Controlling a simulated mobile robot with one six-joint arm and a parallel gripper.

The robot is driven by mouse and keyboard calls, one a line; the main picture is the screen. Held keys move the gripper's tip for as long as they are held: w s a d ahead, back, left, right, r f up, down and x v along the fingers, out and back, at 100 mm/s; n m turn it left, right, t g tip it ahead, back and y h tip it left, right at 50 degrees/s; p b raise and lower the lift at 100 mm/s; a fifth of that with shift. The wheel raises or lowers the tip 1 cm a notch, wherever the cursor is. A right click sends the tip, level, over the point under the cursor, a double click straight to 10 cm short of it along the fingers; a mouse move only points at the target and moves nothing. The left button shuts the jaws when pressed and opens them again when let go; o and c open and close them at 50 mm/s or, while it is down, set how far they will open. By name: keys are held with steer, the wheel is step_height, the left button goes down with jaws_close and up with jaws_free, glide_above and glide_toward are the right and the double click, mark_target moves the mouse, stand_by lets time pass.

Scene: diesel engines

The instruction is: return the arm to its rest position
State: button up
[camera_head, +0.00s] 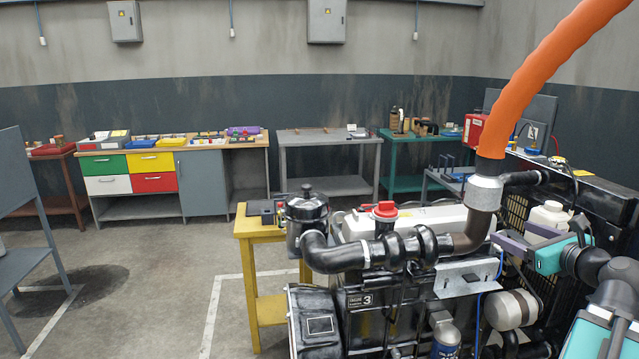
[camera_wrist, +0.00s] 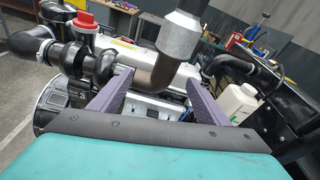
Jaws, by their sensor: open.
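My gripper (camera_head: 512,243) is at the right in the head view, in front of the diesel engine (camera_head: 338,257). Its two purple fingers are apart with nothing between them. In the wrist view my gripper (camera_wrist: 152,98) shows both fingers spread, pointing at the engine's grey exhaust pipe and pale top cover. My arm, dark and teal, comes in from the lower right of the head view. Whether the fingers touch any engine part cannot be told.
An orange hose (camera_head: 545,75) rises from the exhaust pipe (camera_head: 484,193) close to my gripper. A white bottle (camera_head: 549,215) and black radiator stand just behind it. A red cap (camera_head: 385,210) tops the engine. A yellow table (camera_head: 262,285) stands left; open floor lies further left.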

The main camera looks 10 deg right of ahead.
steer(key=w+a+f+n+g+y, duration=0.1)
steer(key=w+a+f+n+g, duration=0.15)
steer(key=f, duration=0.45)
steer(key=w+a+f+n+g+y, duration=0.1)
steer(key=w+a+f+n, duration=0.2)
steer(key=f, duration=0.5)
steer(key=w+a+f+n+g+y, duration=0.1)
steer(key=w+a+f, duration=0.2)
steer(key=a+f, duration=0.3)
steer(key=s+a+f+n+g+y, duration=0.1)
steer(key=a+f+n+g, duration=0.25)
steer(key=a+f, duration=0.6)
steer(key=a+f+n+g+y, duration=0.15)
steer(key=a+f+n, duration=0.35)
steer(key=f, duration=0.9)
steer(key=s+a+f+n+g, duration=0.3)
steer(key=s+a+f+n, duration=0.25)
steer(key=a+f, duration=0.2)
steer(key=s+a+f+n+g, duration=0.4)
steer(key=s+a+f, duration=0.2)
steer(key=f, duration=0.3)
steer(key=s+a+f+n+g+h, duration=0.2)
steer(key=s+f+n, duration=0.3)
steer(key=s, duration=0.4)
steer(key=s+a+f+n+g+h, duration=0.2)
steer(key=s+f+n, duration=0.3)
steer(key=s, duration=0.5)
steer(key=shift+a+f+g, duration=0.55)
steer(key=shift+a+f, duration=0.2)
steer(key=shift+a, duration=0.05)
